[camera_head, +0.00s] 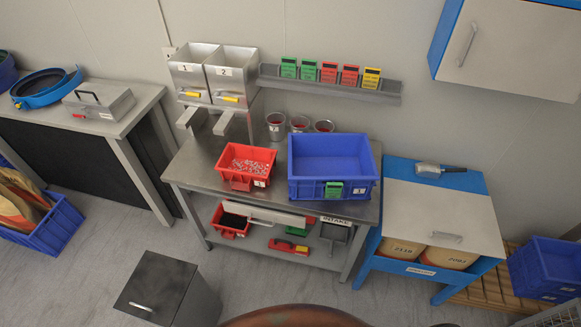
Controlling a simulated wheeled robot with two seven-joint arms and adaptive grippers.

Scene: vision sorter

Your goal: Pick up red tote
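A red tote (227,171) stands upright on the steel table (195,166), left of a larger blue tote (307,188). It holds many small pale and reddish pieces and has a white tag marked 1 on its front. A second, smaller red tote (229,233) sits on the shelf under the table, with something dark inside; its upper part is partly hidden by the table edge. Neither of my grippers shows in the head view.
Two numbered metal hoppers (205,75) stand behind the table's left end, with several metal cups (276,127) along its back. A blue cabinet (430,202) stands close on the right. A dark box (160,290) stands on the floor at front left. Open floor (100,255) lies left of the table.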

